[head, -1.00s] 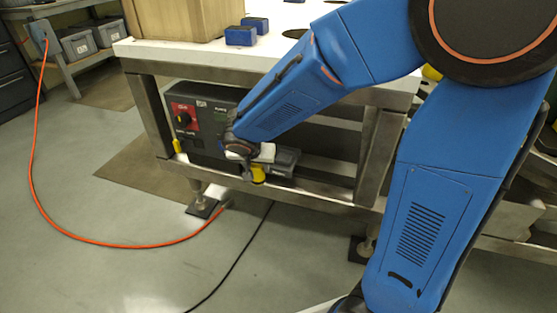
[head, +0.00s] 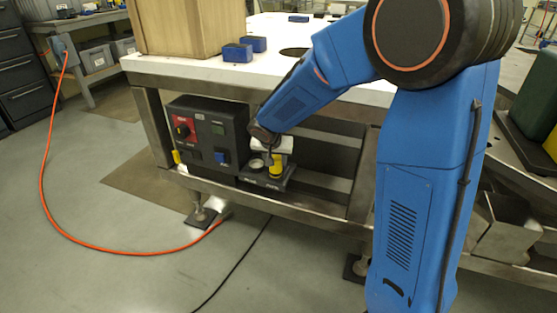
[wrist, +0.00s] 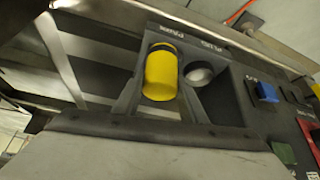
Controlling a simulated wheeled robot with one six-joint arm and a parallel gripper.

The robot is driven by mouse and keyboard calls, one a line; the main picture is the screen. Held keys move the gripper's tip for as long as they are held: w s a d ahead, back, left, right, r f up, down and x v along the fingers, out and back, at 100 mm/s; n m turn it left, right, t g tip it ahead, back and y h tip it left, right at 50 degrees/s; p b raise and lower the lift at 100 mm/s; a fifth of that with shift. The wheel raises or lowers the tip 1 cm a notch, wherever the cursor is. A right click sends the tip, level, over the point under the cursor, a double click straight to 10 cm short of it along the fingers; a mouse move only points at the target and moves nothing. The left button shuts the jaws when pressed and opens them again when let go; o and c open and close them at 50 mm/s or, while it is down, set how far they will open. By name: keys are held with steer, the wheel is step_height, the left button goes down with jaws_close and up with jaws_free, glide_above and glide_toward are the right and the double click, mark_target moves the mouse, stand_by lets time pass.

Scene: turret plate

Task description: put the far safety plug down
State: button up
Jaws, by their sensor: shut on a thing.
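The yellow safety plug (head: 276,166) with a dark top is upright beneath my pale gripper (head: 280,150), which is shut on it. It also shows in the wrist view (wrist: 161,74). The plug is at the right-hand place of a small dark holder (head: 265,182) on the low shelf; in the wrist view this is the left-hand place. I cannot tell whether the plug's foot touches the holder. Beside it is a round, pale, empty-looking socket (wrist: 199,73).
A dark control box (head: 207,133) with a red switch panel (head: 183,129) stands just left of the holder. The white tabletop (head: 190,66) overhangs the shelf, with a table leg (head: 361,175) to the right. An orange hose (head: 47,200) lies on the floor.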

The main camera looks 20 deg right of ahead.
steer(key=shift+w+d+f, duration=0.35)
steer(key=shift+w+f, duration=0.25)
steer(key=shift+w, duration=0.2)
steer(key=shift+w+d+f, duration=0.4)
steer(key=shift+w+f, duration=0.15)
steer(key=shift+w, duration=0.2)
steer(key=shift+w+d+f, duration=0.35)
steer(key=shift+w+f, duration=0.25)
steer(key=shift+w, duration=0.2)
steer(key=shift+f, duration=0.1)
steer(key=o, duration=1.2)
steer(key=shift+c, duration=0.2)
